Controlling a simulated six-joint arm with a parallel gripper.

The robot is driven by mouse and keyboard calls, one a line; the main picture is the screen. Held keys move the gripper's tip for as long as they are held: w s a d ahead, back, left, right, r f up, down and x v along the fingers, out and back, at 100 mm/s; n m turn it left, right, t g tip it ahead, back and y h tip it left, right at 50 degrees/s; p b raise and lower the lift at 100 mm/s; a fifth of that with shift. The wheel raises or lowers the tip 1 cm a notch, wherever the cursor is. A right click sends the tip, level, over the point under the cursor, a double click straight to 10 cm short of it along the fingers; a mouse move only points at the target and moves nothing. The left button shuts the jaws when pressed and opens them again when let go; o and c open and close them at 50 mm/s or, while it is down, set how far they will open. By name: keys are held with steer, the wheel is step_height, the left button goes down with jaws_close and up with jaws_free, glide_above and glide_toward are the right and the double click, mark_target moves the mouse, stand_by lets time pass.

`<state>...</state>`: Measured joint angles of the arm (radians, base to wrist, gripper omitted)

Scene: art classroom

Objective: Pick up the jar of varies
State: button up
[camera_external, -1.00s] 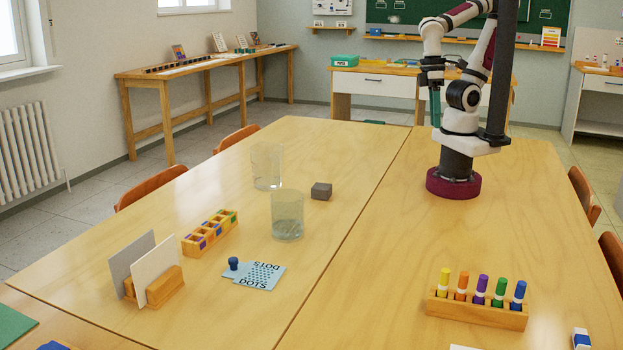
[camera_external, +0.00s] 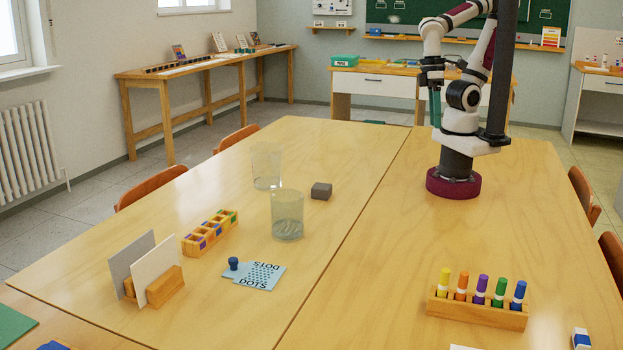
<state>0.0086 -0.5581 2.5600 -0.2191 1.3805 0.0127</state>
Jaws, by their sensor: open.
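Two clear glass jars stand upright on the table. The nearer jar (camera_external: 287,212) is near the middle of the table and looks faintly tinted low down. The farther jar (camera_external: 266,166) stands behind it to the left. I see no readable label on either, so I cannot tell which one the task names. My gripper (camera_external: 436,120) hangs fingers down over the far right part of the table, beside my base. It is open, well to the right of both jars and touching neither. I see nothing held between its fingers.
A grey block (camera_external: 321,191) lies just right of the jars. A wooden paint box (camera_external: 209,233), a card stand (camera_external: 153,281), stencil cards (camera_external: 254,275) with a blue knob (camera_external: 233,263), and a marker rack (camera_external: 477,311) stand nearer. The right-centre tabletop is clear.

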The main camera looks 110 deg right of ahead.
steer(key=w+d+f+n+t+h, duration=0.1)
steer(key=w+d+f+t, duration=0.1)
steer(key=w+d, duration=0.35)
steer(key=w+d+f+n+t+h, duration=0.1)
steer(key=w+d+f+t+h, duration=0.15)
steer(key=w, duration=0.55)
steer(key=n+t+y, duration=0.5)
steer(key=n+t, duration=0.1)
steer(key=t, duration=0.3)
glide_toward(273, 198)
steer(key=shift+n, duration=0.3)
steer(key=x, duration=0.8)
steer(key=shift+r, duration=0.1)
jaws_close()
